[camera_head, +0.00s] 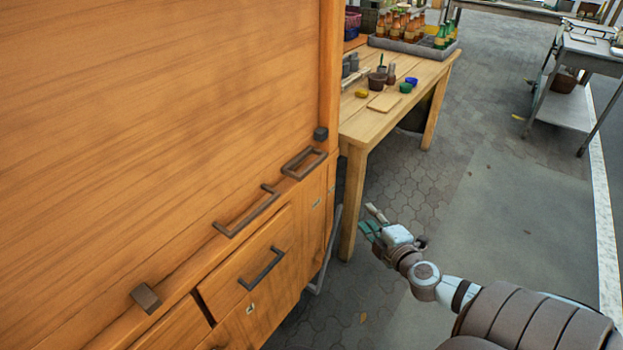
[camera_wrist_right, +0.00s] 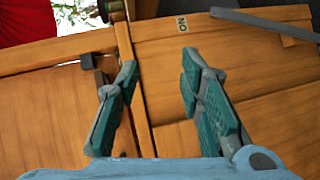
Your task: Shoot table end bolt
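A large orange wooden cabinet or folded table (camera_head: 170,100) fills the left of the head view. Dark metal fittings sit along its lower edge: a rectangular loop (camera_head: 304,162), a long handle (camera_head: 247,212) and small square blocks. I cannot tell which of them is the bolt. My right gripper (camera_head: 375,220) is beyond the cabinet's right end, apart from it in the head view. In the wrist view its teal-padded fingers (camera_wrist_right: 160,68) are spread and empty over wooden panels, with a dark fitting (camera_wrist_right: 88,61) left of them. My left gripper is out of view.
A wooden work table (camera_head: 420,75) with pots, coloured bowls and a tray of bottles (camera_head: 412,45) stands behind. A grey metal table (camera_head: 590,55) is at the right. Paved floor between them is clear. A grey bar (camera_wrist_right: 262,24) crosses the wrist view's upper right.

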